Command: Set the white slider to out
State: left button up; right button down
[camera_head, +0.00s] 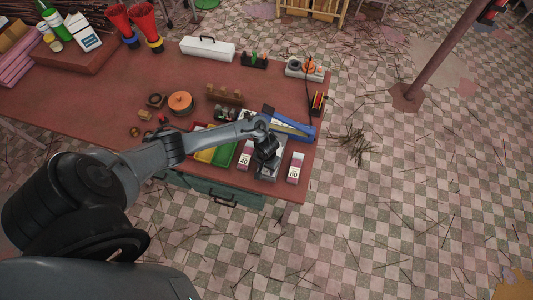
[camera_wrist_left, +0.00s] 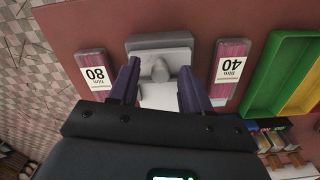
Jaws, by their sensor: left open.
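A pale grey-and-white slider unit (camera_wrist_left: 160,42) lies on the red table, with a rounded grey knob (camera_wrist_left: 160,70) on its white plate. In the head view the slider unit (camera_head: 268,174) is near the table's front right corner, partly covered by my left gripper (camera_head: 267,160). In the left wrist view my left gripper (camera_wrist_left: 160,75) is open, one finger on each side of the knob. I cannot tell whether the fingers touch it. The plate's lower part is hidden behind the gripper, and I see no label for the slider's positions. My right gripper is not in view.
A pink pack marked 80 (camera_head: 295,168) and a pink pack marked 40 (camera_head: 245,154) flank the unit. Green and yellow trays (camera_head: 222,155) stand left of it. A blue tool (camera_head: 290,125) lies just behind. The table's front edge is close.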

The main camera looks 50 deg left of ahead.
pick_arm(q)
notch_tip(320, 180, up, 11)
jog(key=p, duration=0.3)
jog(key=shift+f, duration=0.15)
dwell(0.4)
